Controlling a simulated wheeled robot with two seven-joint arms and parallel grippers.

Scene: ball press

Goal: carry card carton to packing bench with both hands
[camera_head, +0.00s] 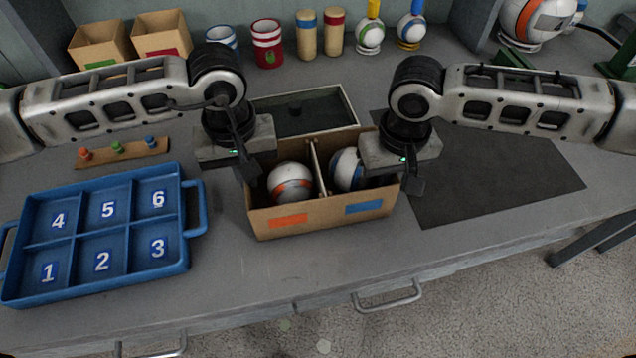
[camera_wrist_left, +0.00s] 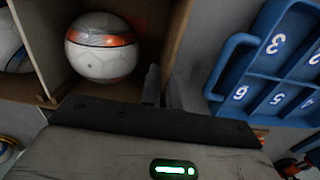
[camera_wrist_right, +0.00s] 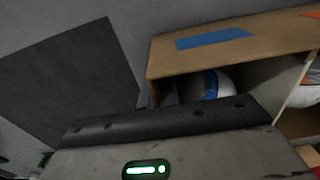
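The open card carton (camera_head: 326,217) is on or just above the grey worktop in the middle of the head view; whether it touches is unclear. It has an orange and a blue label on its front and a divider inside. A white ball with an orange band (camera_head: 291,183) sits in its left compartment, and a white ball with a blue band (camera_head: 345,169) in the right. My left gripper (camera_wrist_left: 163,88) pinches the carton's left side wall. My right gripper (camera_wrist_right: 157,92) pinches its right side wall. Neither bench in view is identifiable as the packing bench.
A blue numbered tray (camera_head: 187,250) lies to the left. A dark mat (camera_head: 500,190) lies to the right, bare. A shallow box (camera_head: 352,108) is behind the carton. Cans, cylinders and small cartons (camera_head: 160,35) line the back. The worktop's front edge is close to the carton.

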